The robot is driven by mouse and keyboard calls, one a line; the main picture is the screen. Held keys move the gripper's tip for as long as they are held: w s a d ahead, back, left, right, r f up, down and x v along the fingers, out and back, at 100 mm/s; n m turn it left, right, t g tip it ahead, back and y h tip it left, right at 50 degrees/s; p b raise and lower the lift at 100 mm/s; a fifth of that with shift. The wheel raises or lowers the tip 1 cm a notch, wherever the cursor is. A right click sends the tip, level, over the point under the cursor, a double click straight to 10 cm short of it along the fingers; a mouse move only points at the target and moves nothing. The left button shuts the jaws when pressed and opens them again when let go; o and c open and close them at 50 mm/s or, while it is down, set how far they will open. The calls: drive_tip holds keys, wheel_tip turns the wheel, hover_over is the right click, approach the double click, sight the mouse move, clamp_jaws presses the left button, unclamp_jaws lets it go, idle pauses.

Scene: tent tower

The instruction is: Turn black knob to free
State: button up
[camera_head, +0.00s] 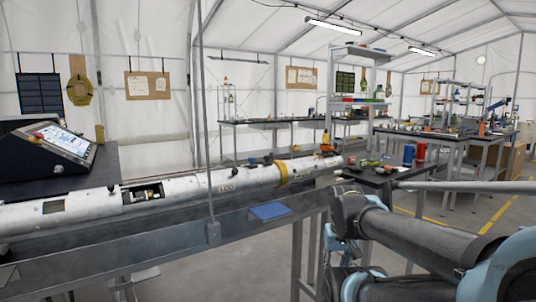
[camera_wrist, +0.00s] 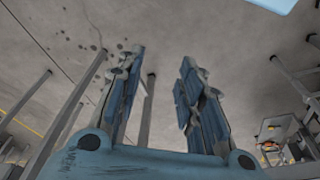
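A long white and silver cylinder (camera_head: 185,190) lies along a grey bench, with a yellow band (camera_head: 283,174) towards its right end. A small black knob-like part (camera_head: 113,188) stands on top of it beside an open cutout (camera_head: 144,194). Another dark part (camera_head: 266,160) sits further right near the band. I cannot tell which one is the black knob or how it is turned. My gripper (camera_wrist: 163,58) has its two fingers spread apart with nothing between them. The wrist view shows floor and bench legs, with no knob in sight.
A console with a lit screen (camera_head: 65,140) stands at the left. A vertical pole (camera_head: 206,120) rises before the cylinder. A blue pad (camera_head: 270,212) lies on the bench ledge. A side table (camera_head: 384,176) holds cans and small items. Open floor shows at right.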

wheel_tip(320, 180, up, 2)
wheel_tip(320, 180, up, 44)
drive_tip(key=r+m+g, duration=0.1)
drive_tip(key=m+g, duration=0.1)
drive_tip(key=m, duration=0.3)
hover_over(267, 158)
drive_tip(key=w, duration=0.1)
wheel_tip(267, 158, down, 18)
drive_tip(key=shift+w+r, duration=0.1)
drive_tip(key=shift+w, duration=0.05)
drive_tip(key=shift+c, duration=0.2)
clamp_jaws()
drive_tip(key=shift+a, duration=0.15)
